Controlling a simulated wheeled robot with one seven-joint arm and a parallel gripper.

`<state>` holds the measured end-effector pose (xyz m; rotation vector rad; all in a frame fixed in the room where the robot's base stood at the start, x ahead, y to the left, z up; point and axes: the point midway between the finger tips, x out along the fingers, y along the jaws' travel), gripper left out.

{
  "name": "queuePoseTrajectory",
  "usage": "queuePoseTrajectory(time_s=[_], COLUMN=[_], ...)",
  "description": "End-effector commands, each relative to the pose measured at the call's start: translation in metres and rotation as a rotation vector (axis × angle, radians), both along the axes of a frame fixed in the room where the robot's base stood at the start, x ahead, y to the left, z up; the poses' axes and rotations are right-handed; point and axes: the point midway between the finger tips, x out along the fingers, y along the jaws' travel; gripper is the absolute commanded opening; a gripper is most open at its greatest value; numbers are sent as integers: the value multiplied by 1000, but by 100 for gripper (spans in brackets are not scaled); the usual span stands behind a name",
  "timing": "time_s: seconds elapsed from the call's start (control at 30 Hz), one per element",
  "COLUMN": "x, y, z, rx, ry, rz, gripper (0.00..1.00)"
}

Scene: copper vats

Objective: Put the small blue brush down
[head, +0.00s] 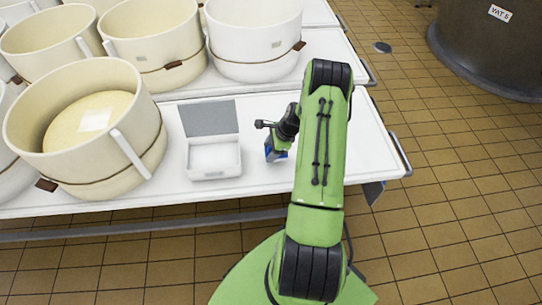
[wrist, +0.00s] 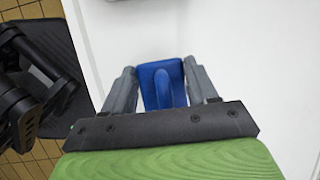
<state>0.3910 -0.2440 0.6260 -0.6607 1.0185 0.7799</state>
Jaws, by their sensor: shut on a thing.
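The small blue brush (wrist: 160,80) is between the two grey fingers of my gripper (wrist: 163,78) in the wrist view. My gripper is shut on it. In the head view a bit of the blue brush (head: 275,150) shows just left of my green arm, over the white table (head: 372,150). My arm hides most of the gripper there. I cannot tell whether the brush touches the table top.
An open white box (head: 214,158) with a grey lid stands on the table left of the brush. Large cream tubs (head: 140,85) fill the left and back. White table top is free right of my arm, up to the metal edge. A dark vat (head: 490,50) stands beyond the tiled floor.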

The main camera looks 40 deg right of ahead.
Motion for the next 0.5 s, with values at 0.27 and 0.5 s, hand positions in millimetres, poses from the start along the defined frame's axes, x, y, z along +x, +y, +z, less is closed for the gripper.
queuePoseTrajectory(time_s=[0.27,0.5], x=[0,0], y=[0,0], z=[-20,-23], rx=[-1,0], ry=[-1,1], rz=[2,1], gripper=[34,69])
